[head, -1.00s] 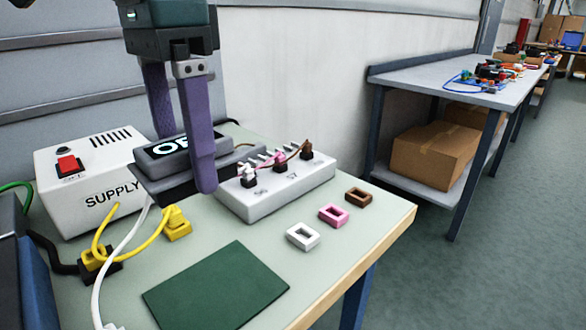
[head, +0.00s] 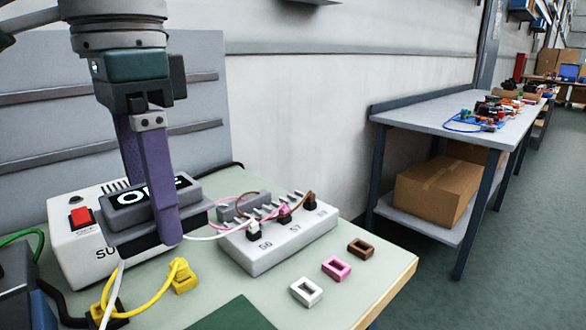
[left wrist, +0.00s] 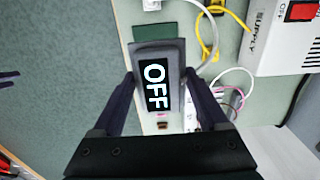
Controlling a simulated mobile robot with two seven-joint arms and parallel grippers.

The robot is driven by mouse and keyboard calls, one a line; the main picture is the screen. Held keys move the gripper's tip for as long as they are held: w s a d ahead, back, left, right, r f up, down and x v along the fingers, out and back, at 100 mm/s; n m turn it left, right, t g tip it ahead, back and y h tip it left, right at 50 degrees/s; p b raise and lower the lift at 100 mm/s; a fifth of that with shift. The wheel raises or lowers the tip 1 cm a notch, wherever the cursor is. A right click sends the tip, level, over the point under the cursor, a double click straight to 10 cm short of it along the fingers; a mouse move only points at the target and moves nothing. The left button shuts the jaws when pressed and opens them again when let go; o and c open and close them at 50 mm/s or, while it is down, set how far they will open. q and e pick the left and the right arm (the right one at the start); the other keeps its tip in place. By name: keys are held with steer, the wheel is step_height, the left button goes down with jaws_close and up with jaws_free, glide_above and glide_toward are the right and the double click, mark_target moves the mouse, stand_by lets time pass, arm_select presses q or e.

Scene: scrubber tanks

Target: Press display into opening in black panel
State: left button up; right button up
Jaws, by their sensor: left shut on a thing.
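My left gripper (head: 155,225) is shut on the display (head: 150,194), a grey block with a lit screen reading OFF. In the left wrist view the display (left wrist: 156,85) sits between the two dark fingers, with its screen facing the camera. In the head view it is held above the table, beside the supply box. A dark flat part shows below the display. I cannot make out a black panel with an opening. At the left edge of the left wrist view, small dark tips show, perhaps my right gripper; too little shows to tell.
The white supply box (head: 88,258) with a red switch stands behind the display. A white terminal block (head: 290,240) with wires is right of it. White, pink and brown frames (head: 337,268) lie in front. Yellow plug (head: 183,275), cables and green mat (head: 235,314) are near.

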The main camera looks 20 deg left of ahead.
arm_select(q)
steer(key=s+a, duration=1)
steer(key=s, duration=0.2)
steer(key=shift+a, duration=0.35)
steer(key=shift+s, duration=0.15)
stand_by(0.3)
steer(key=shift+p, duration=0.3)
